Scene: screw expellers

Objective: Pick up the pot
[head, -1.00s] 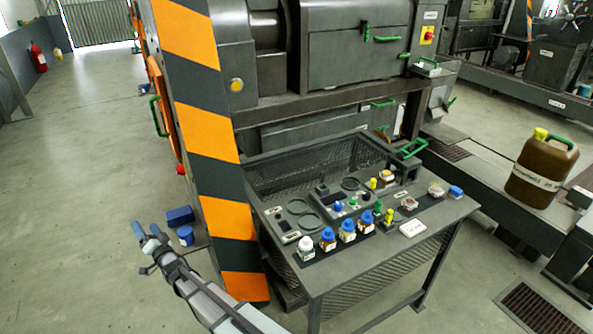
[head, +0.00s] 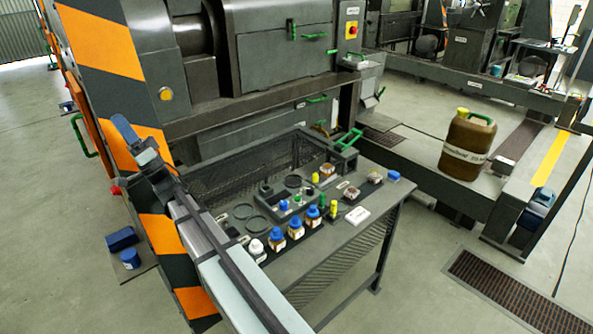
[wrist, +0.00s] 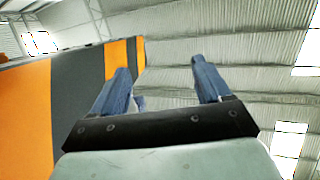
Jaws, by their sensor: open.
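No single thing is clearly marked as the pot. On the grey table (head: 345,243) stand small containers: a white-capped jar (head: 257,250), several blue-capped bottles (head: 296,229), and small low pots with brownish contents, one at the back (head: 327,170) and one further right (head: 374,178). My gripper (head: 131,140) is raised in front of the striped post, left of the table and apart from all the containers. In the wrist view its two blue fingers (wrist: 160,66) are spread with nothing between them, pointing up toward the roof.
The orange and dark striped post (head: 106,44) stands close to my gripper. A large machine (head: 275,45) rises behind the table. A brown canister (head: 468,146) stands on a ledge at right.

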